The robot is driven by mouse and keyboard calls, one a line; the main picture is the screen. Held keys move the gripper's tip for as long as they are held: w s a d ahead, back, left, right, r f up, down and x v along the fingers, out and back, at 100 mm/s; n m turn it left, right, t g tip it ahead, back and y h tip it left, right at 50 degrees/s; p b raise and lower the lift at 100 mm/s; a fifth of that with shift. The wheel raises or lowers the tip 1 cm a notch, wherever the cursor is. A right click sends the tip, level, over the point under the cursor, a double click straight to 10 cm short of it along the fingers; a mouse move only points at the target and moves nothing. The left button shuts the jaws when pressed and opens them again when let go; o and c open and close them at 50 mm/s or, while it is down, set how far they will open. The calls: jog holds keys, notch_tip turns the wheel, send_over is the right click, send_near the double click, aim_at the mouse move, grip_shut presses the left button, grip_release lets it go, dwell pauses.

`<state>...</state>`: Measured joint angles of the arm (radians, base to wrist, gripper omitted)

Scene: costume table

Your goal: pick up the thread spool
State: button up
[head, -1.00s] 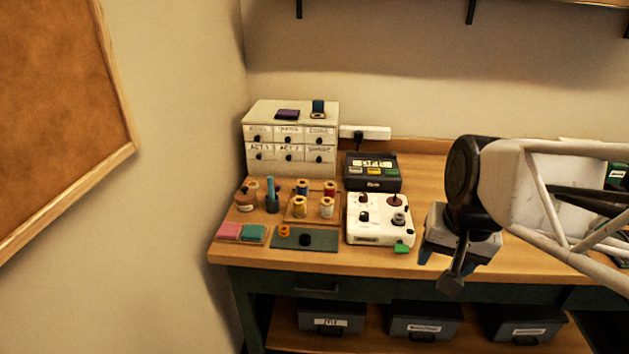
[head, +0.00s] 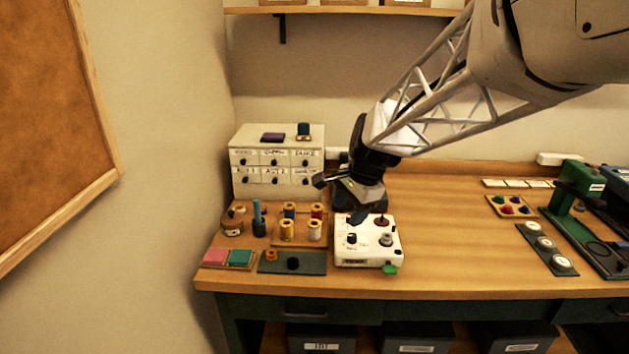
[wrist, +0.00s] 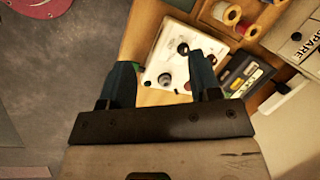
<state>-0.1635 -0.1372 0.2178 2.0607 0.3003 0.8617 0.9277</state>
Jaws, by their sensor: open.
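Several thread spools stand on a wooden tray (head: 300,243) at the left of the table: a yellow spool (head: 287,230), a white spool (head: 314,230), a blue one (head: 289,210) and a red one (head: 318,210). A small orange spool (head: 271,255) is on the green mat. Which spool is meant cannot be told. My gripper (wrist: 160,72) is open and empty above the white box with knobs (head: 362,250), right of the spool tray. In the wrist view, the white spool (wrist: 232,15) and a red spool (wrist: 246,31) show at the top, beyond the fingers.
A white drawer cabinet (head: 277,180) stands behind the spools. A dark labelled box (wrist: 246,75) is near my gripper. Pink and teal pads (head: 228,257) lie at the front left corner. The wall is close on the left. The table's middle is clear.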

jog(key=w+a+f+m+y, duration=0.1)
jog(key=w+a+f+m, duration=0.35)
jog(key=w+a, duration=0.35)
jog(key=m+g, duration=0.1)
jog(key=m, duration=0.3)
send_over(284, 229)
jog(key=w+d, duration=0.2)
jog(key=shift+n+y, duration=0.25)
jog(key=shift+y, duration=0.15)
jog(key=f, duration=0.8)
jog(key=shift+s+d+f, duration=0.15)
jog(key=shift+d+f, duration=0.05)
jog(key=shift+f, duration=0.15)
jog(key=shift+f, duration=0.1)
jog(key=shift+x, duration=1.2)
jog(key=shift+f, duration=0.1)
jog(key=shift+x, duration=2.5)
jog(key=shift+d, duration=0.1)
jog(key=shift+c, duration=0.3)
